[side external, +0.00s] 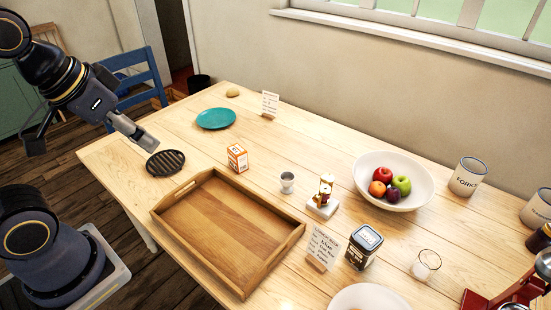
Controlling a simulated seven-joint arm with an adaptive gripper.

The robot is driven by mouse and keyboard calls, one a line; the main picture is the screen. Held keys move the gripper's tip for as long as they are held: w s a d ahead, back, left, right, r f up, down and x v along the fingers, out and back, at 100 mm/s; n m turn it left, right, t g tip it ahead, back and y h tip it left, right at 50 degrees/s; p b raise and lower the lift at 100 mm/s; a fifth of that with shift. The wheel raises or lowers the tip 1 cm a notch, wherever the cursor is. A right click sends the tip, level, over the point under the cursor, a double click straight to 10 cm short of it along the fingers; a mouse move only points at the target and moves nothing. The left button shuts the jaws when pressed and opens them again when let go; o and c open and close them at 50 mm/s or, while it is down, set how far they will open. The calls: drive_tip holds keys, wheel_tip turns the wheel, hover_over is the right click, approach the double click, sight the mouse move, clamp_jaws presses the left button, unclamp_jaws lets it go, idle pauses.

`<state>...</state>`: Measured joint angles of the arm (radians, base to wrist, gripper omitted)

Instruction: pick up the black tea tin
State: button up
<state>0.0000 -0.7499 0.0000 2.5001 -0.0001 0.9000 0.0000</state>
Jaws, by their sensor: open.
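The black tea tin (363,248) is a dark, square tin with a pale label on its front and a blue-edged lid. It stands upright on the right part of the wooden table, just right of a small handwritten card. My gripper (146,139) is far away at the upper left, above the table's left end near a round black trivet. It is seen from the side, open, and holds nothing.
A wooden tray (229,232) lies between my gripper and the tin. Close to the tin are the handwritten card (323,246), a glass (426,265), a figurine (324,196) and a white plate (368,297). A fruit bowl (417,171) stands behind it.

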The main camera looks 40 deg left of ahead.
drive_tip(key=o, duration=0.4)
